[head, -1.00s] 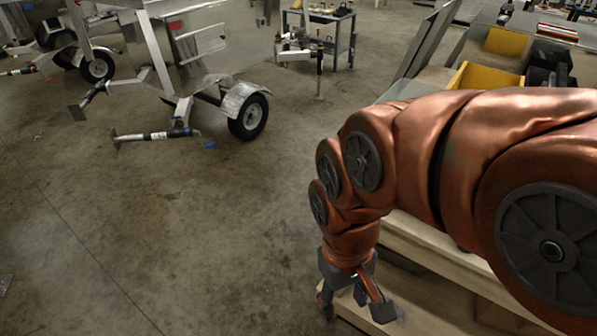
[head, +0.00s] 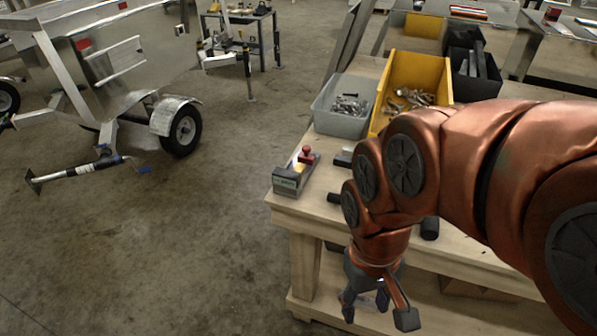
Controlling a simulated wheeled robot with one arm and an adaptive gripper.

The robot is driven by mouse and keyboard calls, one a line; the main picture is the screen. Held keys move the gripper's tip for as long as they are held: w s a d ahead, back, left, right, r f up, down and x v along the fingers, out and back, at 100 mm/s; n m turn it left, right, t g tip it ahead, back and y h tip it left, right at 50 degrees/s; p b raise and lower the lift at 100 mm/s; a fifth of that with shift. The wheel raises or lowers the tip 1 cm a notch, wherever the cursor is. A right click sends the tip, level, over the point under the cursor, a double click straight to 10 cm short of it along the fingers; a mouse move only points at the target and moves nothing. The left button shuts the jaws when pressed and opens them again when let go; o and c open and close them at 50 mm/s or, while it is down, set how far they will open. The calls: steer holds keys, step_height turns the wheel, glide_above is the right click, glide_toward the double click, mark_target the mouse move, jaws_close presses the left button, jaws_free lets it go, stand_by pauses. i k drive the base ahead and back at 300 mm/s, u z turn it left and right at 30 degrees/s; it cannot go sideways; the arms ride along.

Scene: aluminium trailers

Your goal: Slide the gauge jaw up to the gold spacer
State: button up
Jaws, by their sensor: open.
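My gripper (head: 378,312) hangs at the lower right of the head view, fingers pointing down and spread apart, with nothing seen between them. It is in front of the near edge of the wooden workbench (head: 285,205). My orange-covered arm hides much of the bench top. Black cylindrical pieces (head: 430,228) show partly beside the arm, and a small black-and-white item (head: 343,157) lies behind it; I cannot tell what they are.
A small box with a red knob (head: 307,152) sits at the bench's left corner. A grey bin (head: 345,108), a yellow bin (head: 418,78) with metal parts and a black bin (head: 470,65) stand behind. A trailer wheel (head: 183,130) is at left. The floor between is clear.

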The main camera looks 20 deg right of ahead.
mark_target(304, 157)
steer(key=k, duration=1.2)
steer(key=u, duration=0.95)
steer(key=i, duration=1.3)
steer(key=z, duration=0.35)
